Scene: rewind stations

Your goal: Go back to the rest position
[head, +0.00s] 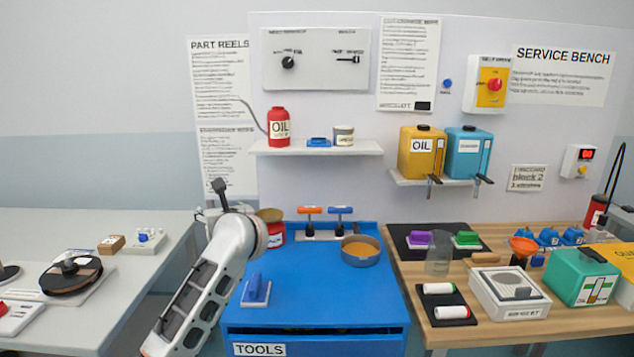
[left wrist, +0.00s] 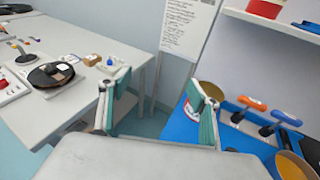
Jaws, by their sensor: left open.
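My left arm rises from the bottom of the head view, and my left gripper (head: 215,200) is at its upper end, over the left edge of the blue tool cabinet (head: 315,318). In the left wrist view the two fingers of my left gripper (left wrist: 154,92) are wide apart. Nothing is between them; behind the gap are floor and wall. The arm's end partly hides a red jar with a tan lid (head: 273,235) on the cabinet. My right gripper is in neither view.
The grey table (head: 150,285) at left holds a dark reel (head: 72,275). A wooden bench (head: 480,333) at right is crowded. A shelf (head: 318,149) is above.

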